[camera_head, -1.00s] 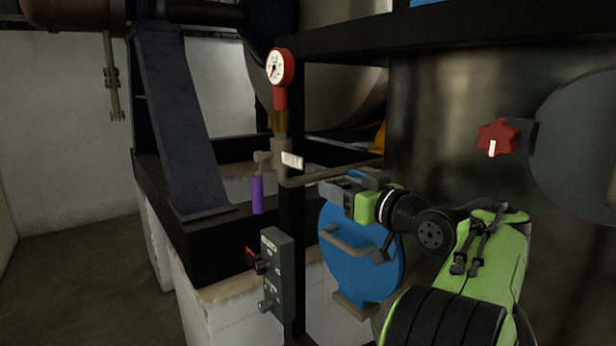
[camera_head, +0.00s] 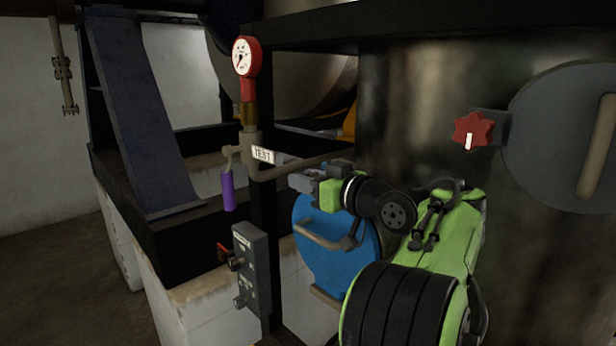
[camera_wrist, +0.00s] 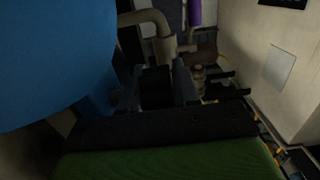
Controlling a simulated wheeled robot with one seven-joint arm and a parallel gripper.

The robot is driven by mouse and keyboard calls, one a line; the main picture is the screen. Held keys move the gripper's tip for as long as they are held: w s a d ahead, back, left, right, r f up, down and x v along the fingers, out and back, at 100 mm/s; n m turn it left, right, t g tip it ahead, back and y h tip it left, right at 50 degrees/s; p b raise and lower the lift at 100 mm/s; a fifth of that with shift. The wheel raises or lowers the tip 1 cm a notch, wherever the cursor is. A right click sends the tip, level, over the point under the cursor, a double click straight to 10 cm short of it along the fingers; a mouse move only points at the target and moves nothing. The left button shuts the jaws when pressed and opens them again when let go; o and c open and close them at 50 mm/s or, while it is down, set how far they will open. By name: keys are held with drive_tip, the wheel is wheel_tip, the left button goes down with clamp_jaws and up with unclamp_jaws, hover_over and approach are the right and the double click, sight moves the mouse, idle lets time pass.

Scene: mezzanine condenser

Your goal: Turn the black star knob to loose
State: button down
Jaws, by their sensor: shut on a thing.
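My gripper (camera_head: 304,181) is beside the top left edge of a blue round door (camera_head: 330,248), left of the grey drum. In the wrist view my gripper (camera_wrist: 157,86) is shut on a dark block-like part, which I take to be the black star knob (camera_wrist: 156,90). Its star shape and any mark are too dark to make out. In the head view the knob is hidden by my gripper. The blue door (camera_wrist: 50,60) fills the left of the wrist view.
A red star knob (camera_head: 472,131) with a white mark sits by a grey round door (camera_head: 560,140) at right. Left of my gripper are a pipe with a red gauge (camera_head: 245,57), a TEST tag (camera_head: 263,155), a purple handle (camera_head: 228,190) and a grey switch box (camera_head: 252,270).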

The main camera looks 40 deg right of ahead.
drive_tip(key=shift+r+g+p, duration=0.1)
drive_tip(key=shift+g+p, duration=0.25)
drive_tip(key=shift+g, duration=0.05)
drive_tip(key=shift+f, duration=0.2)
drive_tip(key=c, duration=0.9)
unclamp_jaws()
drive_tip(key=s+p, duration=0.2)
drive_tip(key=s, duration=0.3)
drive_tip(key=s+r+p, duration=0.1)
drive_tip(key=s+p, duration=0.1)
drive_tip(key=s, duration=0.3)
drive_tip(key=s+r+p, duration=0.1)
drive_tip(key=s+p, duration=0.1)
drive_tip(key=s, duration=0.3)
drive_tip(key=shift+s+d+r, duration=0.1)
drive_tip(key=shift+s+d, duration=0.1)
drive_tip(key=shift+s, duration=0.15)
